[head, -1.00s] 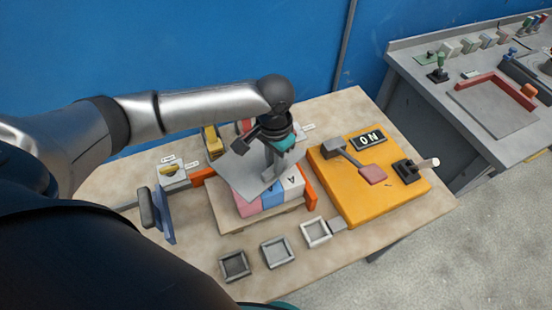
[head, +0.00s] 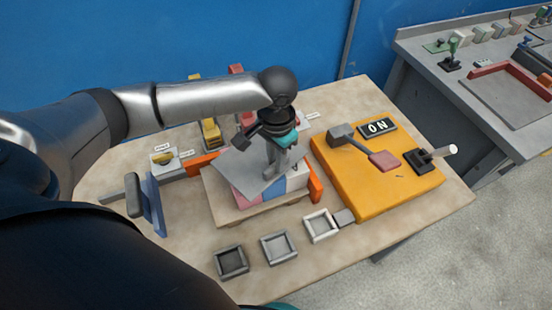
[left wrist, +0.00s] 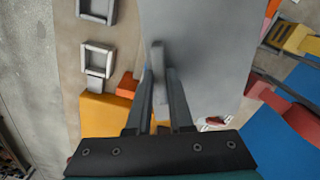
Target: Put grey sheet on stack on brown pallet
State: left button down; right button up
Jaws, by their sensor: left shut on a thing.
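I cannot tell whether the sheet touches the stack. The stack stands on the brown pallet (head: 216,208). In the left wrist view the sheet (left wrist: 205,60) fills the middle, with the fingers (left wrist: 160,90) on its near part. My right gripper is not in view.
Orange guides stand beside the pallet at left (head: 203,164) and right (head: 315,184). Several small square frames (head: 279,248) lie in front. A blue upright plate (head: 153,205) stands at left.

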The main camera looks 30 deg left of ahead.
pick_arm(q)
jog(key=shift+f, duration=0.6)
jog(key=c, duration=0.7)
grip_release()
jog(key=shift+c, duration=0.2)
jog(key=shift+r, duration=0.1)
